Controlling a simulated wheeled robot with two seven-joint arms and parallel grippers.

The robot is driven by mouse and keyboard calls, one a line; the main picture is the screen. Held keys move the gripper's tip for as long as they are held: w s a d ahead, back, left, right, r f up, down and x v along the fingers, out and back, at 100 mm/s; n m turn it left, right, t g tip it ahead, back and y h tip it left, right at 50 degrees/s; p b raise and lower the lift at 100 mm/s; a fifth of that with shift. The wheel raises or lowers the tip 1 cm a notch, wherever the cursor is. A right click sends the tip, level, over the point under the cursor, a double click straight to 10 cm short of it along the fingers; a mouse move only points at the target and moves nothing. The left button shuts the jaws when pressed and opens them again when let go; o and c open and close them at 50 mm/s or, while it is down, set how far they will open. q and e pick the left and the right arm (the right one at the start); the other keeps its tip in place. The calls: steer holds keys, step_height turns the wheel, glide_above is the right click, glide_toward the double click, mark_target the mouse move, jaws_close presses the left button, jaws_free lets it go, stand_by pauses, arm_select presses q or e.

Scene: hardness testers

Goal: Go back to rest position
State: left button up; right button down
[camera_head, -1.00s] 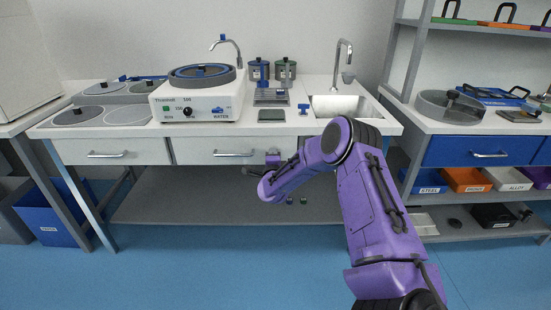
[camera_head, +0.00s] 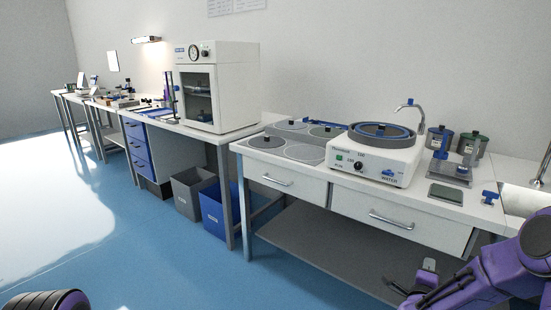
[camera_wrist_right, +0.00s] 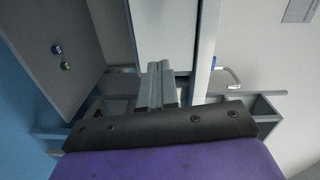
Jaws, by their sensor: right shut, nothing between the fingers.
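My right gripper (camera_head: 397,287) is at the lower right of the head view, in front of the bench with the polishing machine and below its drawers. Most of its purple arm is cut off by the right edge. In the right wrist view its two grey fingers (camera_wrist_right: 158,88) are together, with nothing between them. My left gripper is out of view; a dark, purple-edged round part of my own body shows at the lower left corner.
The bench carries a white polishing machine (camera_head: 378,155), grey discs and lidded pots (camera_head: 473,146). A drawer handle (camera_head: 392,220) juts out near my right arm. Blue (camera_head: 222,212) and grey (camera_head: 192,190) bins stand left. Blue floor (camera_head: 150,255) is clear at front left.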

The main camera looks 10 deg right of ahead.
steer(key=s+a+f+n+g+y, duration=0.6)
steer(key=s+a+f+n+y, duration=0.2)
steer(key=s+a+f+n, duration=1.05)
steer(key=s+a+f+g+y, duration=0.1)
steer(key=s+f+g, duration=0.15)
steer(key=s, duration=0.35)
steer(key=s+a+f+g, duration=0.1)
steer(key=s+f, duration=0.2)
steer(key=s, duration=0.4)
step_height(320, 180, up, 12)
steer(key=p, duration=1.2)
steer(key=shift+d, duration=0.25)
steer(key=shift+f, duration=0.1)
